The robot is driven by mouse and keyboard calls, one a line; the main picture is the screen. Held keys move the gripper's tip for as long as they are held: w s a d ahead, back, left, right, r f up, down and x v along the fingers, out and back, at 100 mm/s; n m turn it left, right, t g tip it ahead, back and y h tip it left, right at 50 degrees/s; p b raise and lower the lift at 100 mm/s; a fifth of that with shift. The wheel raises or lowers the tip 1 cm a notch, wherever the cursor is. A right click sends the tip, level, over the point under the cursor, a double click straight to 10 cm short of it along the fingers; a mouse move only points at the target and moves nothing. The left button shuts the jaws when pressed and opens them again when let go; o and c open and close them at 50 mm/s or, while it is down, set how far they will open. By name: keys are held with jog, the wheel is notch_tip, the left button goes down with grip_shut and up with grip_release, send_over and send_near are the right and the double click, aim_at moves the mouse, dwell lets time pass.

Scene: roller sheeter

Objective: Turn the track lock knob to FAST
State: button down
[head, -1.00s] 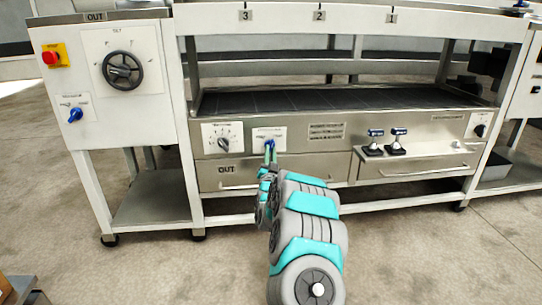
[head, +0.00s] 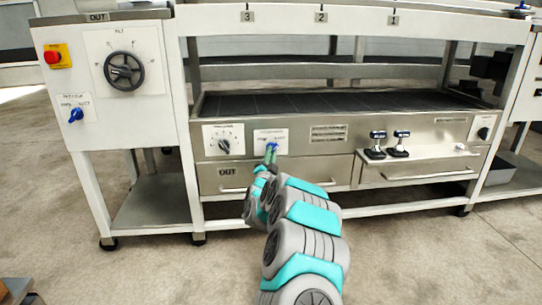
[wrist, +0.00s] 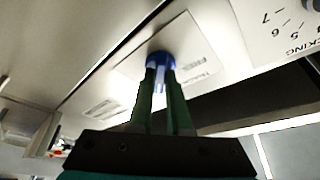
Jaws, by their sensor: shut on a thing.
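The blue knob (head: 272,147) sits on a white label plate (head: 280,136) on the machine's steel front panel. The plate's lettering is too small to read surely, so I cannot confirm that this is the track lock knob or where it points. In the wrist view the blue knob (wrist: 160,60) is between the green fingertips. My gripper (head: 270,156) is shut on it, and it also shows in the wrist view (wrist: 162,78). The fingers partly hide the knob.
Two blue-topped black handles (head: 388,147) stand on a shelf to the right. A handwheel (head: 124,71), another blue knob (head: 76,115) and a red button (head: 53,57) are at left.

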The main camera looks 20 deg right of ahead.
jog(key=c, duration=0.9)
grip_release()
jog(key=shift+o, duration=0.2)
jog(key=shift+s, duration=0.1)
jog(key=p+v, duration=0.1)
jog(key=v, duration=0.6)
jog(key=shift+s+a+f, duration=0.15)
jog(key=shift+s, duration=0.05)
